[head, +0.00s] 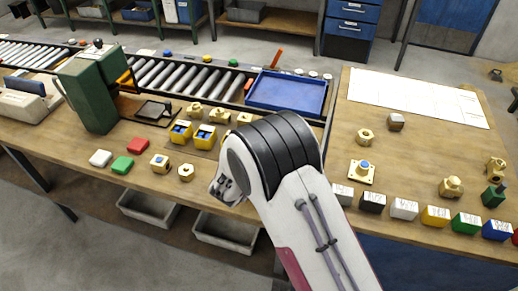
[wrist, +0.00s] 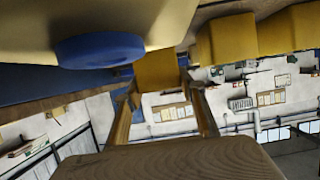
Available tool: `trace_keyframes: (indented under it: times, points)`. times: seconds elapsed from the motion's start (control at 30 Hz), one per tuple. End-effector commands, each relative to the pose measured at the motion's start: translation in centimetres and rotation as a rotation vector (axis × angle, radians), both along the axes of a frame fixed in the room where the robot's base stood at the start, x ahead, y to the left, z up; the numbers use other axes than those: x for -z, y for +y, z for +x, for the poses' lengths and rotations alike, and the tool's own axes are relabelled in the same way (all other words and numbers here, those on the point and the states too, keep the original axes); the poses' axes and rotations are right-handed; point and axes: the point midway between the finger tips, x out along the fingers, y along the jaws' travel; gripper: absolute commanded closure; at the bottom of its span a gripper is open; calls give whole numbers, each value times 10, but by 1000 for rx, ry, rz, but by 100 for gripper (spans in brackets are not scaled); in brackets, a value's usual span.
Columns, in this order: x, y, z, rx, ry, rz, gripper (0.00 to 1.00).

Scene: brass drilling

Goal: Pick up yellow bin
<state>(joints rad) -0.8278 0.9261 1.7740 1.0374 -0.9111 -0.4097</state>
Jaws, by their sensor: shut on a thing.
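In the wrist view, the two fingers of my gripper (wrist: 165,95) reach up on either side of a yellow thing (wrist: 157,70), and I take it for the yellow bin held at the tips. Only one plain face of it shows. In the head view my arm hides the fingertips and whatever they hold.
A blue tray (head: 287,92) lies behind my arm by the roller conveyor (head: 190,78). A green machine (head: 90,95) stands at the left. Brass parts and a row of coloured blocks, including a yellow block (head: 436,216), are at the right. A large blue-capped part (wrist: 100,48) looms close in the wrist view.

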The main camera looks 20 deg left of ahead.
Motion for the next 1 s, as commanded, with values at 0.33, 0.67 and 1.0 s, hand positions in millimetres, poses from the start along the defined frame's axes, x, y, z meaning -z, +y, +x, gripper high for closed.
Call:
trace_keyframes:
  times: [0.33, 0.67, 1.0]
  points:
    - [-45, 0, 0, 1, -2, 3, 83]
    - [-77, 0, 0, 1, -2, 2, 83]
    - [-81, 0, 0, 0, 0, 0, 83]
